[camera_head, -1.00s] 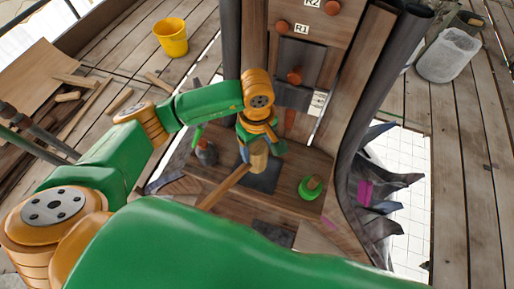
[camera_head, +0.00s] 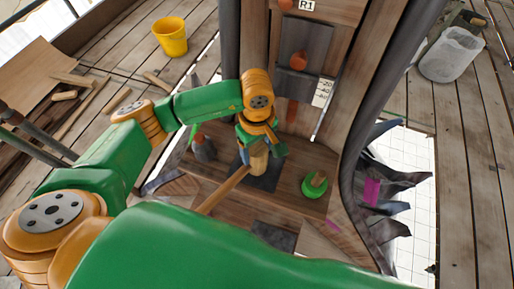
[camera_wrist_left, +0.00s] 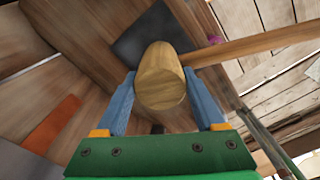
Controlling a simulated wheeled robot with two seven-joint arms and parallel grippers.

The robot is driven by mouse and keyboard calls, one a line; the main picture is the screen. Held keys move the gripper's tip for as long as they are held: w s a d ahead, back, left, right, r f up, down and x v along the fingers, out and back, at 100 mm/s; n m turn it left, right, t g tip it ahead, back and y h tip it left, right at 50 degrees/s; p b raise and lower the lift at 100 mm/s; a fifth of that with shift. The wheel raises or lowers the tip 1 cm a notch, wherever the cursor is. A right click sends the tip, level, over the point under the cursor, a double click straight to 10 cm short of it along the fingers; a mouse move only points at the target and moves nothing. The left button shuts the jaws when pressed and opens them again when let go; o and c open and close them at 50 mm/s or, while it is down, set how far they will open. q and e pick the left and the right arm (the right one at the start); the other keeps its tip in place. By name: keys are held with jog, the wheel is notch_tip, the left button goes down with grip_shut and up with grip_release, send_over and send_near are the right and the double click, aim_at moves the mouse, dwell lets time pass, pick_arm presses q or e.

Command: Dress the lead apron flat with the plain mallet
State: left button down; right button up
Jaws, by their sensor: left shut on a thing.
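The plain wooden mallet has a round pale head (camera_head: 258,160) and a long handle (camera_head: 220,190) slanting to the lower left. My left gripper (camera_head: 260,148) is shut on the mallet head; in the left wrist view the blue fingers (camera_wrist_left: 163,100) clasp it from both sides and the handle (camera_wrist_left: 255,43) runs right. A dark grey sheet, seemingly the lead apron (camera_head: 268,180), lies on the wood under the mallet and also shows in the left wrist view (camera_wrist_left: 132,48). I cannot tell whether the mallet touches it. My right gripper is not in view.
A wooden upright with orange knobs (camera_head: 298,60) and a scale tag (camera_head: 322,92) stands behind the mallet. A green round object (camera_head: 315,185) sits to the right. A dark curved post (camera_head: 352,160) and jagged dark sheets (camera_head: 385,190) edge the right. A yellow bucket (camera_head: 171,38) stands far left.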

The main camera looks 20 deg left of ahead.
pick_arm(q)
jog(key=shift+w, duration=0.1)
notch_tip(320, 180, up, 5)
jog(key=shift+f+p, duration=0.2)
jog(key=shift+p, duration=1.05)
jog(key=shift+f, duration=0.15)
